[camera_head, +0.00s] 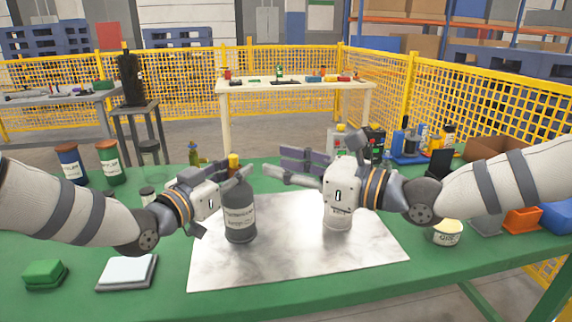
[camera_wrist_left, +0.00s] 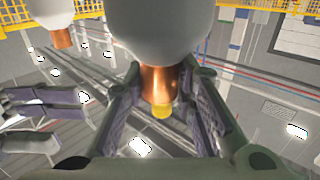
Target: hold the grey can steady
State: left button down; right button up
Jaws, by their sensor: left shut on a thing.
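The grey can (camera_head: 239,222) stands upright on the pale metal sheet, a dark bottle-like body with a white label. Its top, with an orange-yellow tip (camera_head: 233,160), rises behind my left gripper (camera_head: 240,174). In the left wrist view, my left gripper (camera_wrist_left: 163,92) is shut around the copper-coloured neck (camera_wrist_left: 158,82) of the can, below its pale body; a yellow tip shows between the fingers. My right gripper (camera_head: 287,167) is open and empty, its fingers spread to the right of the can; they also show in the left wrist view (camera_wrist_left: 45,118).
A pale can (camera_head: 338,220) stands on the metal sheet (camera_head: 290,262), partly behind my right wrist. A white-lidded tub (camera_head: 446,233) is to the right. A grey-edged pad (camera_head: 127,273) and green block (camera_head: 44,274) lie front left. The sheet's front is clear.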

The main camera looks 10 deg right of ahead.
pick_arm(q)
jog(key=c, duration=1.2)
grip_release()
jog(key=shift+c, duration=0.2)
jog(key=shift+s+a, duration=0.1)
